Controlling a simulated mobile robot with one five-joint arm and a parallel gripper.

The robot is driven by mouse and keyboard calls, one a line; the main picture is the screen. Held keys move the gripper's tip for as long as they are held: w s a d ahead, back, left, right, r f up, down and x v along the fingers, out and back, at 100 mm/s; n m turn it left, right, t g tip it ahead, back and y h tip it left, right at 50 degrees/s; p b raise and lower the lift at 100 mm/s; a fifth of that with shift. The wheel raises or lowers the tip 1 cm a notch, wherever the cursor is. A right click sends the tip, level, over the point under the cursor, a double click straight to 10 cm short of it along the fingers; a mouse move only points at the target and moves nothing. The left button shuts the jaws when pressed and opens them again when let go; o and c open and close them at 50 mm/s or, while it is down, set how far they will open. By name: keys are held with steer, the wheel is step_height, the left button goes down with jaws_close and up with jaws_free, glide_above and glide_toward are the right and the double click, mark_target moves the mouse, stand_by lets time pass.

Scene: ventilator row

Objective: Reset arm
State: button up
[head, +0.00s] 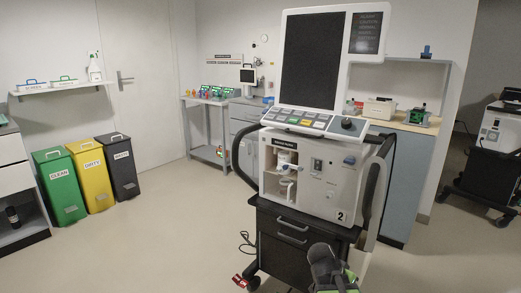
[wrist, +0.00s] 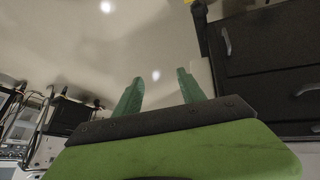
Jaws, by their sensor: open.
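My gripper (wrist: 158,95) shows in the wrist view with its two green fingers apart and nothing between them. It points towards bare floor. In the head view my dark and green arm shows at the bottom edge, in front of the ventilator's lower right side; the fingers cannot be made out there. The ventilator (head: 318,180), marked 2, stands upright on its black drawer cart (head: 285,245), with a large dark screen (head: 313,60) on top. The cart's dark drawers (wrist: 270,70) fill the right of the wrist view.
Green (head: 60,187), yellow (head: 90,175) and black (head: 117,167) bins stand at the left wall. A side table (head: 207,101) and a counter (head: 400,126) stand behind the ventilator. Another cart (head: 485,165) is at the far right. A red-tipped caster (head: 240,281) and cable lie near the cart's base. Left floor is clear.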

steer(key=s+a+f+n+g+y, duration=0.35)
steer(key=s+a+n+y, duration=0.35)
steer(key=a, duration=0.5)
step_height(320, 180, up, 35)
steer(key=n+p, duration=0.2)
steer(key=p, duration=3.3)
steer(key=shift+t+h, duration=0.35)
steer(key=shift+h, duration=0.05)
steer(key=shift+w+f, duration=0.1)
steer(key=shift+f, duration=0.1)
